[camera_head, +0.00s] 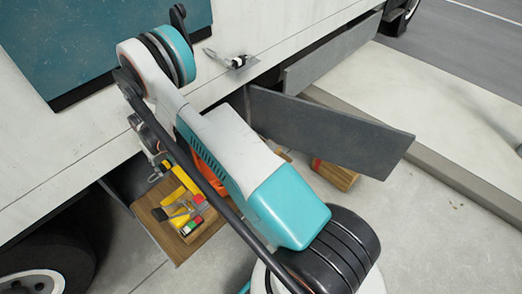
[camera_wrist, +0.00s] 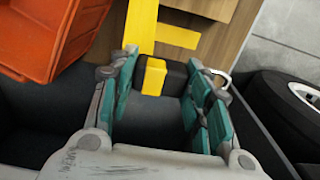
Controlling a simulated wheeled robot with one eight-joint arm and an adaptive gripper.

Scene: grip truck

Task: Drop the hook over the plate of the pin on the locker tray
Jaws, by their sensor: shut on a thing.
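In the wrist view my gripper (camera_wrist: 162,72) has its teal fingers on either side of a dark block with a yellow part (camera_wrist: 153,76), which seems to be the hook's body. A bright bent metal hook end (camera_wrist: 222,75) shows just outside the right finger. In the head view my gripper (camera_head: 156,153) is above the back left of the wooden locker tray (camera_head: 172,246), and a small metal loop (camera_head: 155,178) hangs beside it. I cannot make out the pin or its plate; the fingers and my arm hide part of the tray.
The tray holds yellow tools (camera_head: 185,182) and small coloured items. An orange bin (camera_wrist: 45,35) is close at the left in the wrist view, and a wheel (camera_wrist: 285,105) is at the right. A grey open flap (camera_head: 330,128) sticks out from the truck.

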